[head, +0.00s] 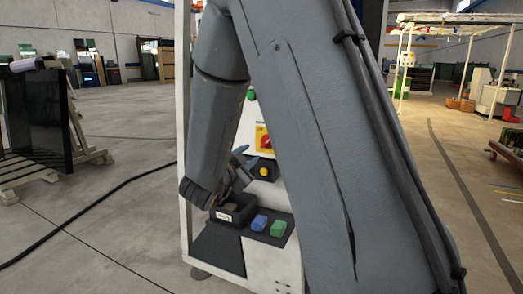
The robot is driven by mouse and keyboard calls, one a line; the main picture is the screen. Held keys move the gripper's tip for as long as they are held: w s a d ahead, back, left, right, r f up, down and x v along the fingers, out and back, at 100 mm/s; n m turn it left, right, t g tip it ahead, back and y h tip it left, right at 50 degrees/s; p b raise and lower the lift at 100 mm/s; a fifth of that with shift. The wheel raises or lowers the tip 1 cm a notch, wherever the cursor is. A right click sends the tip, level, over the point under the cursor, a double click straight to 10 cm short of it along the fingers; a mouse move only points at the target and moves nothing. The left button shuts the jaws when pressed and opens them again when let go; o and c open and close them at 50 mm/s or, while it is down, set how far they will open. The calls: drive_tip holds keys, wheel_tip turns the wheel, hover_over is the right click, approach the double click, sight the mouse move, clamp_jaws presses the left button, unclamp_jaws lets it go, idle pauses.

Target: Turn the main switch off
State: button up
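The main switch (264,139), a red knob on a yellow plate, shows on the white front of the machine (185,130) in the head view. Its right part is hidden behind my arm, and its exact turn position is too small to tell. My gripper (243,160) is below and left of the switch, close to the panel and apparently apart from the knob. Its fingers are small and partly merged with the dark wrist, so their opening is unclear.
A green button (252,95) sits above the switch. A black box with a yellow button (264,171) is below it. A dark shelf carries a blue block (259,222) and a green block (278,229). A black cable (90,204) runs across the floor at left.

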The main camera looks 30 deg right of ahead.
sight(265, 144)
drive_tip(key=shift+m+g+h, duration=0.3)
drive_tip(key=shift+m+h, duration=0.3)
drive_tip(key=x, duration=0.2)
drive_tip(key=p+x, duration=0.1)
drive_tip(key=x, duration=0.2)
drive_tip(key=s+x, duration=0.1)
drive_tip(key=x, duration=0.2)
drive_tip(key=shift+d+r+p, duration=0.3)
drive_tip(key=shift+d+r, duration=0.1)
clamp_jaws()
